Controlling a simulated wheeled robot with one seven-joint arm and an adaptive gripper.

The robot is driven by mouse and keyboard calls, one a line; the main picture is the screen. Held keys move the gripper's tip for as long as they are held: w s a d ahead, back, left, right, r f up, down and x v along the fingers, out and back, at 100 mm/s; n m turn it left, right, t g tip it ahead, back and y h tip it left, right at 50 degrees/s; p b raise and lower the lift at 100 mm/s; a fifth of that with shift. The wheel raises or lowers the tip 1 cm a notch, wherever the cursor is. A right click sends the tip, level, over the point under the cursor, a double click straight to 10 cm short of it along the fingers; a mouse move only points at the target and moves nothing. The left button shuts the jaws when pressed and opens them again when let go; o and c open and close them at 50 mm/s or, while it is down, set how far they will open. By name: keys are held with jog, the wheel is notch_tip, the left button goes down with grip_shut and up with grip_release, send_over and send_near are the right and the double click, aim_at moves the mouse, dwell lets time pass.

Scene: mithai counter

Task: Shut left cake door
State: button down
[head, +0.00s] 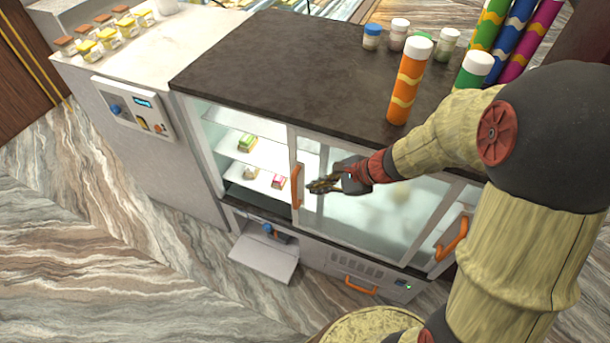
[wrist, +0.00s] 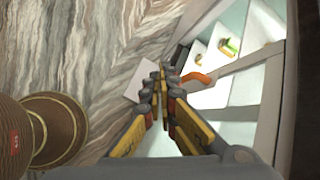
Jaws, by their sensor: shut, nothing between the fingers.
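The cake cabinet has a dark top (head: 270,50) and glass sliding doors. The left cake door (head: 310,150) stands slid to the right, so the left part of the cabinet is open and its shelves show. Its upright orange handle (head: 297,187) is on the door's left edge; it also shows in the wrist view (wrist: 198,77). My gripper (head: 318,186) is shut and empty, just right of the handle in the head view. In the wrist view my gripper (wrist: 168,75) has its fingertips together left of the handle. I cannot tell whether they touch it.
The right door's orange handle (head: 452,238) is at the cabinet's right. A flap (head: 264,257) juts out low at the front left. The marbled floor (head: 150,240) at left is clear.

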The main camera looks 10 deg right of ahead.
jog(key=w+d+f+m+t+p, duration=0.2)
jog(key=w+d+f+m+p, duration=0.2)
jog(key=d+f+m, duration=0.35)
jog(key=m, duration=0.2)
send_near(296, 187)
jog(key=f+x, duration=0.1)
jog(key=x, duration=0.2)
jog(key=shift+w+a+r+n+h, duration=0.1)
jog(key=shift+w+a+n+h, duration=0.15)
jog(key=shift+w+a+h, duration=0.25)
jog(key=shift+s+a, duration=0.1)
jog(key=shift+b, duration=0.3)
jog(key=w+a, duration=0.7)
jog(key=a, duration=0.4)
jog(key=w+a+p, duration=0.1)
jog(key=w+a, duration=0.7)
jog(key=a, duration=0.3)
jog(key=w+a, duration=0.8)
jog(key=a, duration=0.4)
jog(key=shift+p, duration=0.35)
jog(key=shift+w+a+r, duration=0.1)
jog(key=shift+a, duration=0.05)
